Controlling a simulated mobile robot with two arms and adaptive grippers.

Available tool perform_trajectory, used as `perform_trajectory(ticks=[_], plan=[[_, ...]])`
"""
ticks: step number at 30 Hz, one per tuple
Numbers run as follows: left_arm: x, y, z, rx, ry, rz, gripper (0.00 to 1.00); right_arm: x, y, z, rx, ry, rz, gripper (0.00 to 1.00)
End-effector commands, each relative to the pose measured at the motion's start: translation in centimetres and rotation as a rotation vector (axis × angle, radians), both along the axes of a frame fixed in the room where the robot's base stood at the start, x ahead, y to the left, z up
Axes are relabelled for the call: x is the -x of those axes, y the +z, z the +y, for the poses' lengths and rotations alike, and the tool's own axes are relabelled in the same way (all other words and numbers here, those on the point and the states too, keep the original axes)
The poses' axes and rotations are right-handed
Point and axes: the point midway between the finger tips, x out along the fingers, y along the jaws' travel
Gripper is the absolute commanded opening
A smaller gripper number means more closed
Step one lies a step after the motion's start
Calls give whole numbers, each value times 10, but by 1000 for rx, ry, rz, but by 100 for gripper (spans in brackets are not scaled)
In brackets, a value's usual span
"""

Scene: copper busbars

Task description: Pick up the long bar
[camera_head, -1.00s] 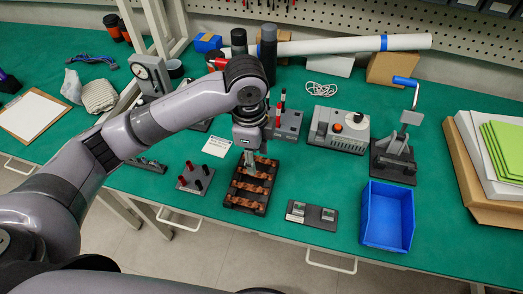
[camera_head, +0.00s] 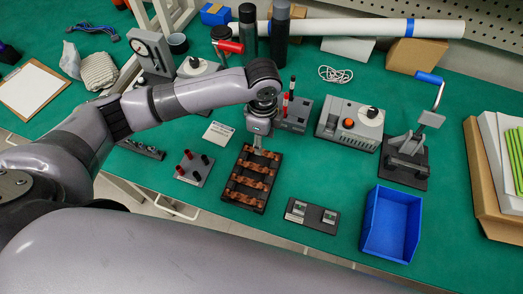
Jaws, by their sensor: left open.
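Several copper bars (camera_head: 250,182) lie crosswise in a dark rack (camera_head: 229,205) on the green table. At this size I cannot tell which one is the long bar. My left gripper (camera_head: 257,149) points down over the far end of the rack, by the farthest bar, and partly hides it. It is open, and no bar is seen raised in it. Whether its fingertips touch a bar is too small to tell. My right gripper is not in view.
A block with red and black pegs (camera_head: 194,168) stands left of the rack. A grey two-part fixture (camera_head: 312,216) and a blue bin (camera_head: 391,225) are to the right. A grey box with knobs (camera_head: 349,122) and a crank press (camera_head: 406,153) stand behind them.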

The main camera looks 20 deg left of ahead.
Motion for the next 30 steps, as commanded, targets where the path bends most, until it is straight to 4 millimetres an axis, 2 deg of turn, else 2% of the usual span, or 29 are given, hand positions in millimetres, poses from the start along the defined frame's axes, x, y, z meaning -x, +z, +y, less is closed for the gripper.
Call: perform_trajectory(ticks=[3,9,18,26,30], plan=[[0,-13,0,0,1,1,42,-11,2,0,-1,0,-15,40],[-2,-26,2,-1,1,1,42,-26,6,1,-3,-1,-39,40],[-8,-66,6,-1,1,0,42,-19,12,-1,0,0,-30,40],[-8,-70,5,1,-1,-2,42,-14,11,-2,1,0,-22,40],[-8,-70,5,1,0,-2,34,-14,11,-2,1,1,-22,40]])
